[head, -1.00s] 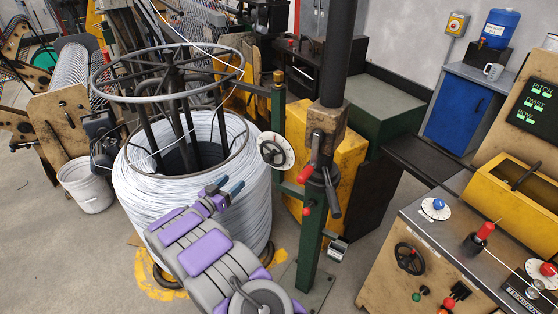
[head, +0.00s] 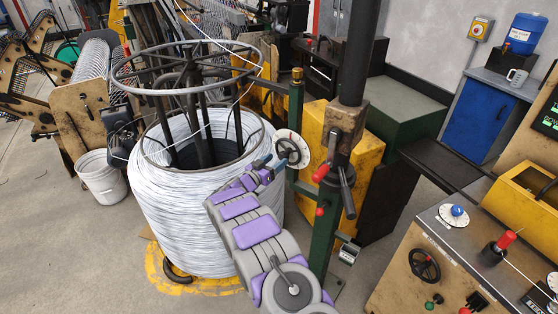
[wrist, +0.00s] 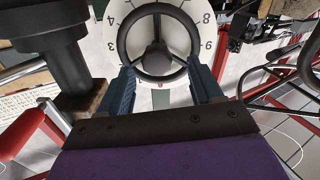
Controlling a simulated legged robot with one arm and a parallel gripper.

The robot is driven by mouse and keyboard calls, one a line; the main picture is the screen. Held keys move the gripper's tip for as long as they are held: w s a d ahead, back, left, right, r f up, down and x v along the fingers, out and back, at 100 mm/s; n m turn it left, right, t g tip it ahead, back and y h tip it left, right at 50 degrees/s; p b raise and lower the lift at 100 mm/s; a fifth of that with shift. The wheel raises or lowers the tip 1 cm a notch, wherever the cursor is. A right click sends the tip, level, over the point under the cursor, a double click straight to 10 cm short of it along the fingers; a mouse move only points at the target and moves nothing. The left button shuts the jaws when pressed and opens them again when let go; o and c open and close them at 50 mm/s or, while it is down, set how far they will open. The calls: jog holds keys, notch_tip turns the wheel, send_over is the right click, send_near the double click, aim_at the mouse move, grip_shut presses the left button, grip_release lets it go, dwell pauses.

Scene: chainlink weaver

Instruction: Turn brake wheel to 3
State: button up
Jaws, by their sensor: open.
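The brake wheel (head: 290,150) is a small dark handwheel on a white numbered dial, mounted on a green post beside the wire coil. In the wrist view the black wheel (wrist: 158,76) with spokes sits just ahead, and the white dial (wrist: 184,22) shows numerals around it. Which mark the wheel stands at cannot be told. My gripper (head: 264,166) reaches up to the wheel's lower left in the head view. Its blue fingers (wrist: 162,92) are open, one on each side of the wheel's near edge; contact cannot be told.
A large coil of pale wire (head: 190,215) under a ring frame stands left of my arm. The green post (head: 322,240) carries red-knobbed levers close to the wheel's right. A control console (head: 405,295) with another handwheel (head: 424,265) stands at the right. Floor is free at the left front.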

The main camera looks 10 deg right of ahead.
aim_at(281, 157)
jog(key=shift+x, duration=1.7)
jog(key=shift+s, duration=0.1)
jog(key=c, duration=1.1)
